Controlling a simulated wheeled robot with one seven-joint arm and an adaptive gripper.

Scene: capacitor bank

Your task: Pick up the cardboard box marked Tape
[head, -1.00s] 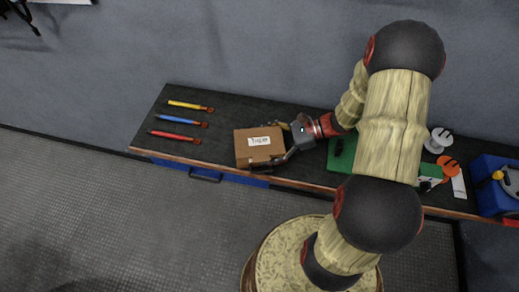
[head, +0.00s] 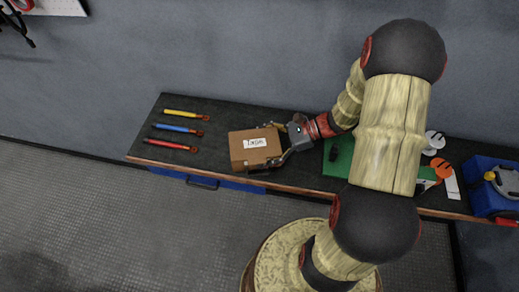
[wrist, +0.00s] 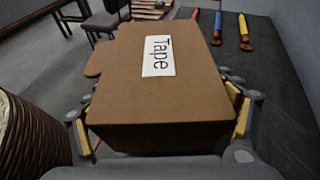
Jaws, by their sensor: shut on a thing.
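The brown cardboard box (head: 254,149) is at the front middle of the dark workbench top in the head view. Its white label reads "Tape" in the wrist view, where the box (wrist: 150,100) fills the middle. My gripper (head: 276,144) reaches it from the right, with a finger on each side. In the wrist view my gripper (wrist: 162,122) has its yellow-padded fingers against both sides of the box. It is shut on the box. The underside of the box is hidden, so I cannot tell whether it touches the bench.
Yellow (head: 185,114), blue (head: 178,129) and red (head: 170,145) tools lie left of the box on the bench (head: 215,115). A green mat (head: 338,156) lies to the right, partly behind my arm. A blue bin (head: 490,185) stands at the right end. A wall runs behind.

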